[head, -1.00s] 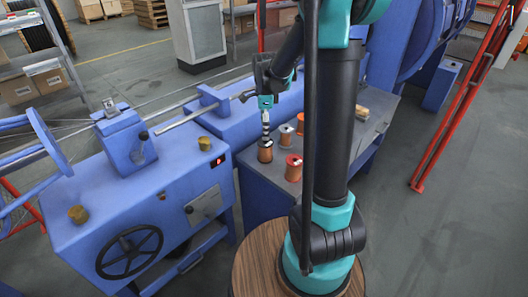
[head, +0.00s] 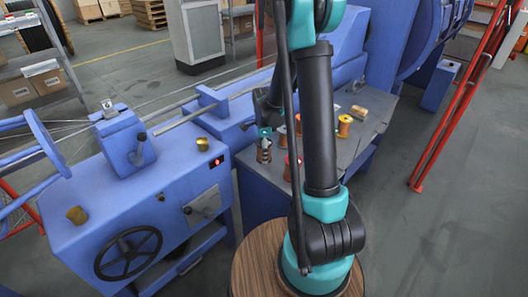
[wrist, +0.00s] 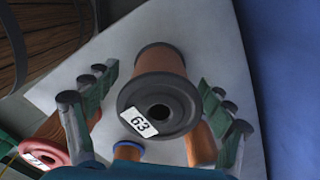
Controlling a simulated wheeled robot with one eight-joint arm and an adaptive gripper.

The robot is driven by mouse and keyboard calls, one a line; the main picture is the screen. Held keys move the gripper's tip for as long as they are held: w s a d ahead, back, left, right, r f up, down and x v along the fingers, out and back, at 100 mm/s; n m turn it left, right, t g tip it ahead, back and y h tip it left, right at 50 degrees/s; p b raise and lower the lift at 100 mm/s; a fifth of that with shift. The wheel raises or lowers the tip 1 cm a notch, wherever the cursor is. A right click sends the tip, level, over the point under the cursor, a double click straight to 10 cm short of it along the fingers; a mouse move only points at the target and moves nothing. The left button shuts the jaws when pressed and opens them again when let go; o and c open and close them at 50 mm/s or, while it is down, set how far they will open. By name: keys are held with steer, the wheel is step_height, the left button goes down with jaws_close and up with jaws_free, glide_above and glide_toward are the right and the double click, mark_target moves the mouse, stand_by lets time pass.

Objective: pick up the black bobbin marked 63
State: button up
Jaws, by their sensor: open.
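The bobbin marked 63 (wrist: 158,105) has black flanges, a copper-coloured winding and a white label on its near flange. In the wrist view it is in the middle, between the two fingers. My gripper (wrist: 158,82) is open, with one finger on each side of the bobbin. A gap shows on the left; on the right the finger is close, and I cannot tell if it touches. In the head view my gripper (head: 264,143) is down around a copper bobbin at the table's near left, which its fingers partly hide.
A red-flanged bobbin (head: 292,167) stands close to the right of my gripper in the head view. A blue-flanged bobbin (wrist: 128,151) shows in the wrist view.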

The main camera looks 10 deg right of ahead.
steer(key=shift+f, duration=0.25)
steer(key=shift+c, duration=0.5)
jaws_close()
steer(key=shift+r, duration=0.1)
